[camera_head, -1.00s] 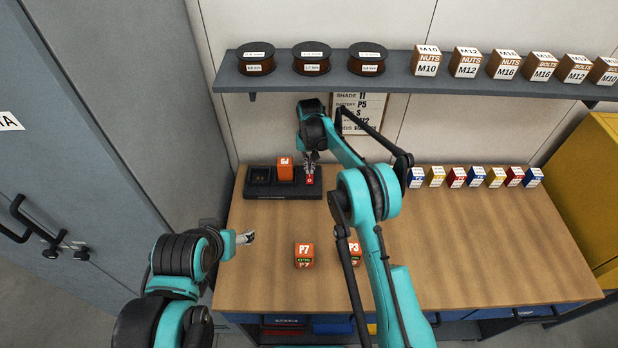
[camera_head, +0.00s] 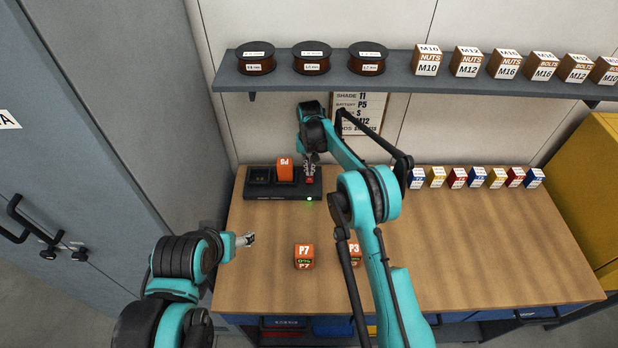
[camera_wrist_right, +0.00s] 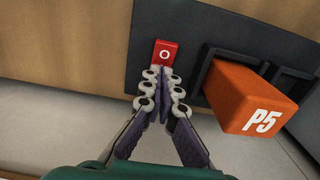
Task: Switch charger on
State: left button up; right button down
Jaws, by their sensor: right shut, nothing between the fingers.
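The black charger (camera_head: 262,190) stands at the back left of the bench. A red switch marked O (camera_wrist_right: 165,52) is at the charger's right end. A small green light (camera_head: 309,199) glows on the charger's front right. My right gripper (camera_head: 310,172) is shut and empty, its fingertips (camera_wrist_right: 163,72) right at the switch's edge; I cannot tell if they touch. My left gripper (camera_head: 250,239) is over the bench's left edge; its jaws are too small to read.
Orange batteries P7 (camera_head: 304,256) and P3 (camera_head: 354,252) stand on the wooden bench (camera_head: 470,255). Several small coloured boxes (camera_head: 457,178) line the back. A shelf (camera_head: 400,84) with spools and labelled boxes hangs above.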

notch_tip(320, 180, up, 7)
jog(key=p, duration=0.2)
jog(key=shift+f+p, duration=0.15)
jog(key=shift+p, duration=0.15)
dwell(0.5)
